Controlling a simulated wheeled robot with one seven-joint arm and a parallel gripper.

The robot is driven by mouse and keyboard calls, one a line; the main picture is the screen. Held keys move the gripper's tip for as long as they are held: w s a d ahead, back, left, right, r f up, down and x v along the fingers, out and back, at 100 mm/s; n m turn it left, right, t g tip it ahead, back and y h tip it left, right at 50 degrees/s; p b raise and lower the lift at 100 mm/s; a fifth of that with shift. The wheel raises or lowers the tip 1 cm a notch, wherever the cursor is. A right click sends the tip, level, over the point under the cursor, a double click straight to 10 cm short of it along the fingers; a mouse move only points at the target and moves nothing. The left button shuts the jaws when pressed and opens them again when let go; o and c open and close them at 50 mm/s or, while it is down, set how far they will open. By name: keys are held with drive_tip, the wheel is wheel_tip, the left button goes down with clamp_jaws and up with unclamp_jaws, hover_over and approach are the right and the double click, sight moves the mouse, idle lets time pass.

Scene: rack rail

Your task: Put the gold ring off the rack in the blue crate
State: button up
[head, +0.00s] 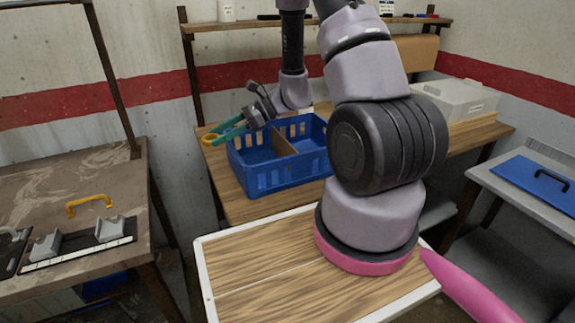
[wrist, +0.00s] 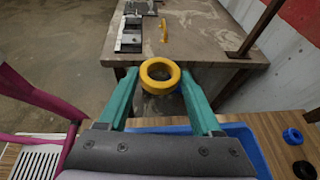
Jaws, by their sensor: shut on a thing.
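The gold ring (wrist: 159,66) is a thick yellow ring between the fingertips of my gripper. It also shows in the head view (head: 209,140) as a small yellow spot at the finger ends. My gripper (head: 222,134) has green fingers pointing left and is shut on the ring. The blue crate (head: 293,174) stands on the wooden table, with a brown divider making two compartments. The gripper is above the crate's far left corner, and the ring appears out past its left side. The rack (head: 78,247), with grey cradles on a white-edged base, is on the left table; no ring shows on it.
A yellow handle (head: 88,205) stands behind the rack. A blue ring (wrist: 292,135) and a black ring (wrist: 304,169) lie on the wooden table beside the crate. A shelf (head: 240,25) runs above the crate. A pale box (head: 455,101) stands at right.

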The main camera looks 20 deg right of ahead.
drive_tip(key=s+d+f+n+g+h, duration=0.1)
drive_tip(key=s+f+n+g+h, duration=0.1)
drive_tip(key=s+n+g, duration=0.4)
drive_tip(key=s+d+f+n+g+h, duration=0.1)
drive_tip(key=s+d+n+g+h, duration=0.15)
drive_tip(key=s+n+g, duration=0.35)
drive_tip(key=s+d+n+g+h, duration=0.3)
drive_tip(key=s+d+n+h, duration=0.2)
drive_tip(key=d+n+h, duration=0.3)
drive_tip(key=w+d+r+n+t+h, duration=0.1)
drive_tip(key=w+d+n+t+h, duration=0.25)
drive_tip(key=d+n+h, duration=0.2)
drive_tip(key=w+d+n+t+h, duration=0.3)
drive_tip(key=w+d+n+h, duration=0.15)
drive_tip(key=d+h, duration=0.25)
drive_tip(key=w+d+r+n+t+h, duration=0.25)
drive_tip(key=w+n+t, duration=0.45)
drive_tip(key=w, duration=0.4)
drive_tip(key=shift+t+y, duration=0.25)
drive_tip(key=shift+t, duration=0.2)
drive_tip(key=f, duration=0.6)
drive_tip(key=w+f, duration=0.1)
drive_tip(key=f, duration=0.2)
drive_tip(key=shift+w+a+f, duration=0.1)
drive_tip(key=shift+a+f, duration=0.1)
drive_tip(key=shift+f, duration=0.05)
